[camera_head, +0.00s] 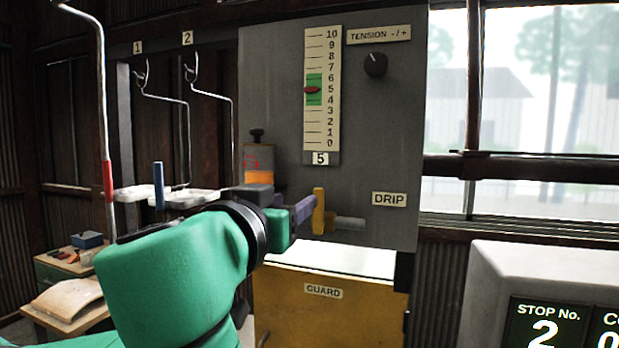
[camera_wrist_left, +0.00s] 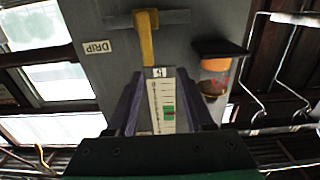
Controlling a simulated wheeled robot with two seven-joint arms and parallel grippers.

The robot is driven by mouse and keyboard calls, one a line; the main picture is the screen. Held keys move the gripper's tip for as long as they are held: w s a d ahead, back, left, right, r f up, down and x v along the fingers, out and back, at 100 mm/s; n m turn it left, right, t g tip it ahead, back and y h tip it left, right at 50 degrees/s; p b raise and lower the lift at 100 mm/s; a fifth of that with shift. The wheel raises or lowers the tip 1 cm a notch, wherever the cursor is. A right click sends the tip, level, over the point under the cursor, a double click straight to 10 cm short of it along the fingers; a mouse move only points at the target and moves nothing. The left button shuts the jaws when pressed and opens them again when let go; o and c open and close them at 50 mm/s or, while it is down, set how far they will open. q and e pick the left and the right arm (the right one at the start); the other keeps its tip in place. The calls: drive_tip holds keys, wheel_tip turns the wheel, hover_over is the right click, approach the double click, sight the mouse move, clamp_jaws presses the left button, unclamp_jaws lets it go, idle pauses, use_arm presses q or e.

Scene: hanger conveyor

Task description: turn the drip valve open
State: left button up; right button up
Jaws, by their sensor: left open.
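The drip valve's yellow handle (camera_head: 319,211) stands upright on a short grey pipe (camera_head: 350,223), left of the DRIP label (camera_head: 389,199) on the grey panel. In the left wrist view the handle (camera_wrist_left: 146,42) runs from the pipe toward my fingertips, close to the left-hand finger in that picture. My left gripper (camera_head: 308,208) is open with purple fingers just left of the handle. In the wrist view the left gripper's fingers (camera_wrist_left: 162,80) are apart; whether one touches the handle cannot be told. My right gripper is not in view.
An oil cup (camera_head: 259,165) with orange contents is close beside my left wrist. A yellow guard (camera_head: 329,304) lies below. The panel holds a gauge (camera_head: 320,150) and tension knob (camera_head: 375,65). Hooked hangers (camera_head: 188,97) hang at left; a display console (camera_head: 540,270) stands at right.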

sight(317, 194)
use_arm(q)
drive_tip(key=w+d+p, duration=0.1)
drive_tip(key=w, duration=0.1)
drive_tip(key=w+d+p, duration=0.1)
drive_tip(key=w+d, duration=0.1)
drive_tip(key=w, duration=0.1)
drive_tip(key=w+d+p, duration=0.1)
drive_tip(key=w+d, duration=0.1)
drive_tip(key=shift+w, duration=0.25)
drive_tip(key=shift+s+a, duration=0.15)
drive_tip(key=shift+a, duration=0.35)
drive_tip(key=shift+c, duration=1.2)
drive_tip(key=c, duration=0.6)
drive_tip(key=shift+d, duration=0.2)
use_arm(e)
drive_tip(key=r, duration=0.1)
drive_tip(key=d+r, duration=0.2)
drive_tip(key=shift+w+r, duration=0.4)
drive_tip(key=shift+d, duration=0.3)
